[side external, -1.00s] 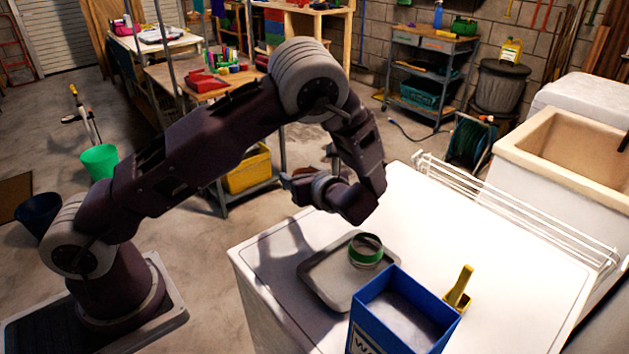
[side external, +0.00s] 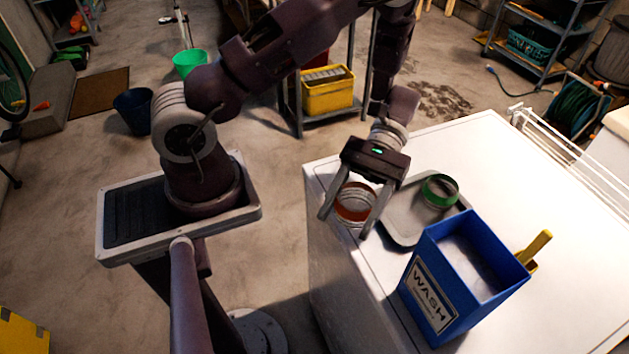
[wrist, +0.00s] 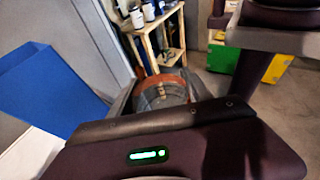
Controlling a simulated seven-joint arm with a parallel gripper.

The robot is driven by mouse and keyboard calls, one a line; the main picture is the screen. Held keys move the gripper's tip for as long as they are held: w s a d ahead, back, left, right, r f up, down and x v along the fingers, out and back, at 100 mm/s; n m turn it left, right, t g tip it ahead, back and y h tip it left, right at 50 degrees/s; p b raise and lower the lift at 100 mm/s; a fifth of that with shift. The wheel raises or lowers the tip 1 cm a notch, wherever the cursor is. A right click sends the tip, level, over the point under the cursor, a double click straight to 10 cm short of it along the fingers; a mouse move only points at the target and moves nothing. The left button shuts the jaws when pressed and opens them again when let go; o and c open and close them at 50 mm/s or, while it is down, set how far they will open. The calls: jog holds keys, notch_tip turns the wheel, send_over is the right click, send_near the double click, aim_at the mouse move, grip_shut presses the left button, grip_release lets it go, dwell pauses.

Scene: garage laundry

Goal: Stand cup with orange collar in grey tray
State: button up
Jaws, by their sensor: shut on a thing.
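The cup with the orange collar (side external: 355,205) is between the fingers of my gripper (side external: 344,226), which is shut on it. In the side view they are left of the tray, by the left part of the white machine's top; their height above it is hard to tell. In the wrist view the cup (wrist: 160,95) shows beyond the palm, its lower part hidden. The grey tray (side external: 403,232) lies on the machine top, right of my gripper. A cup with a green collar (side external: 440,191) stands at the tray's far right part.
A tall blue WASH box (side external: 432,290) stands close to the tray's near right side. A yellow scoop (side external: 535,247) is behind it, and a white rack (side external: 565,150) runs along the far right edge. The tray's left and near part is bare.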

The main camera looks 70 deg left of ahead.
jog(key=w+d+r+n+t+h, duration=0.15)
jog(key=w+n+t+h, duration=0.45)
jog(key=w+n+t, duration=0.65)
jog(key=shift+m+g, duration=0.65)
jog(key=shift+m, duration=0.3)
jog(key=shift+w+a+f, duration=0.1)
jog(key=shift+w+f, duration=0.15)
jog(key=shift+f, duration=0.9)
jog(key=shift+w+a+f, duration=0.1)
jog(key=shift+w+f, duration=0.2)
jog(key=shift+f, duration=0.85)
jog(key=shift+w+a+f, duration=0.1)
jog(key=shift+w+f, duration=0.15)
jog(key=shift+f, duration=0.9)
jog(key=shift+f, duration=0.4)
jog(key=o, duration=1.4)
notch_tip(320, 180, up, 9)
